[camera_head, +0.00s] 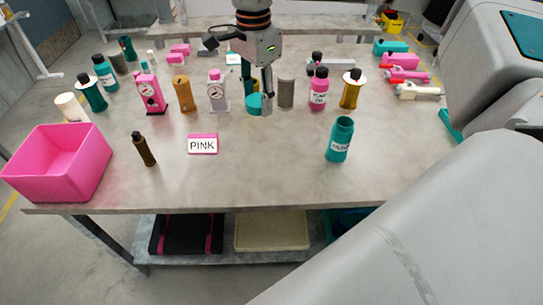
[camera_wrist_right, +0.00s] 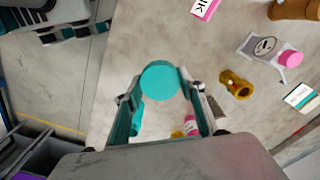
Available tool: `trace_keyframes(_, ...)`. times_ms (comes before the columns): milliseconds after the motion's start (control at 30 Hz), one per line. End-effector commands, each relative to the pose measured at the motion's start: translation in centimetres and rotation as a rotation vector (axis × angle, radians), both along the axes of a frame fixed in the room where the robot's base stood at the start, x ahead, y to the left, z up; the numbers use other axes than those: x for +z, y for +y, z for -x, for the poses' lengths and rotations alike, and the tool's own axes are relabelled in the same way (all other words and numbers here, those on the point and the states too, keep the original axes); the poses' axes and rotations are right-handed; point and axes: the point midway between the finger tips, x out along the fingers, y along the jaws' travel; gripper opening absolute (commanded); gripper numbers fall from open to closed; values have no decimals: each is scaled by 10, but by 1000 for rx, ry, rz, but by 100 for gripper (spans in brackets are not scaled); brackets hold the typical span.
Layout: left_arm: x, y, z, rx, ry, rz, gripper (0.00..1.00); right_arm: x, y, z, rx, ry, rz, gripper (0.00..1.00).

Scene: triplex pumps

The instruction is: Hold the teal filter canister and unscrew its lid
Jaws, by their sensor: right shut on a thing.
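The teal filter canister (camera_head: 338,145) stands upright on the table at right of centre in the head view, with a white label on its front. Its narrower top looks like a bare, open neck. My right gripper (camera_head: 259,104) comes down from the top of the head view, left of the canister and apart from it. It is shut on the round teal lid (camera_head: 253,104). In the right wrist view, the lid (camera_wrist_right: 160,80) is a flat teal disc between the two fingers of the right gripper (camera_wrist_right: 160,90). My left gripper is not in view.
A pink bin (camera_head: 60,165) stands at the table's left end. A PINK sign (camera_head: 203,144) and a dark brown bottle (camera_head: 144,150) stand near the front. Several bottles, gauges and cylinders, including a grey cylinder (camera_head: 286,94), line the back. The front middle of the table is clear.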

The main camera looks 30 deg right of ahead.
Motion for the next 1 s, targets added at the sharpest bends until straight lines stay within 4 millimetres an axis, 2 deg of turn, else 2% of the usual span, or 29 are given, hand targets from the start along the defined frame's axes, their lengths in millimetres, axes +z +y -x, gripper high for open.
trace_keyframes(133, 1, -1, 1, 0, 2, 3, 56, 12, -5, -3, -176, 5, -9, 14)
trace_keyframes(267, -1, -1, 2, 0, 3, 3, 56, 4, -7, -3, -228, 11, -10, 14)
trace_keyframes(800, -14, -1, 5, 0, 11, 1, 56, -120, -6, -3, -227, 11, -10, 14)
trace_keyframes(1000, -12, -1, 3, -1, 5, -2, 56, -141, -6, -4, -228, 8, -10, 14)
